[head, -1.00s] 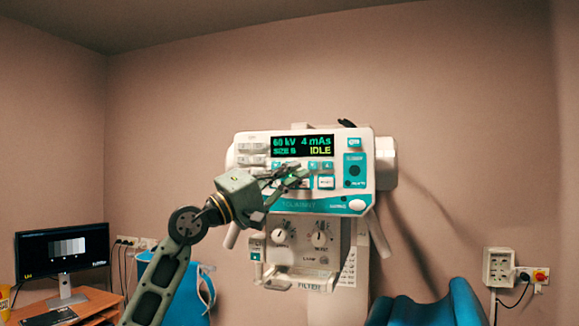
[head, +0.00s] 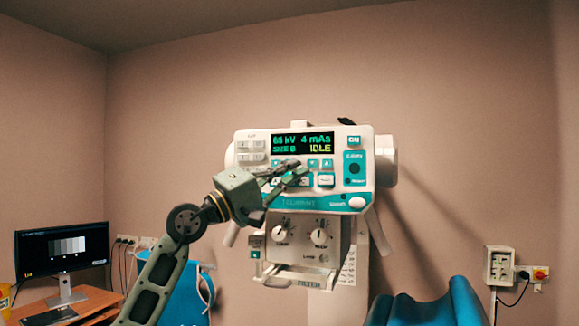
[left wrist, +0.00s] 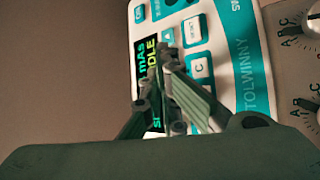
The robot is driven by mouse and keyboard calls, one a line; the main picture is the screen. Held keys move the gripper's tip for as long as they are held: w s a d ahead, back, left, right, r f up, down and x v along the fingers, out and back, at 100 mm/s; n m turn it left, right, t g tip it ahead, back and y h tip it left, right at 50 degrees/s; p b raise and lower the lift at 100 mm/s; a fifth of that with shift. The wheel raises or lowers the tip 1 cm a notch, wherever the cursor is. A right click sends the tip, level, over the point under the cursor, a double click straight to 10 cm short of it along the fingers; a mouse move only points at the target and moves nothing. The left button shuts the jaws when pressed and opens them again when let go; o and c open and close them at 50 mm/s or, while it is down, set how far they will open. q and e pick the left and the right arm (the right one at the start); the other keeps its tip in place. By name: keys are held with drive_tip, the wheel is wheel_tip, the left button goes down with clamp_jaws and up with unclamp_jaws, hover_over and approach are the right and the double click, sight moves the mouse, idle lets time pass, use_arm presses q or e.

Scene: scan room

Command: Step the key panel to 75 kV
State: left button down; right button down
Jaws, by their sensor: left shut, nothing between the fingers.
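The key panel (head: 270,202) is a white and teal unit on the wall side. Its dark display (head: 302,144) shows green figures that look like 65 kV and 4 mAs, with IDLE in yellow. My left gripper (head: 298,172) is shut and empty, its fingertips in front of the keys under the display. They hide some of those keys; I cannot tell whether they touch one. In the left wrist view the shut fingers (left wrist: 165,62) cover part of the display and lie beside white keys (left wrist: 199,68). My right gripper is not in view.
Below the panel is a box with two knobs (head: 320,237). A monitor (head: 62,252) stands on a wooden desk (head: 98,300) at the left. A blue chair (head: 425,308) is at the lower right. A wall socket box (head: 499,266) is at the far right.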

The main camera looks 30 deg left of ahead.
use_arm(q)
drive_tip(key=shift+s, duration=0.35)
drive_tip(key=shift+d, duration=0.1)
drive_tip(key=s+b, duration=0.1)
drive_tip(key=s, duration=0.1)
drive_tip(key=s+d+b, duration=0.1)
drive_tip(key=s, duration=0.1)
drive_tip(key=shift+s+d, duration=0.1)
drive_tip(key=shift+s, duration=0.3)
idle(1.7)
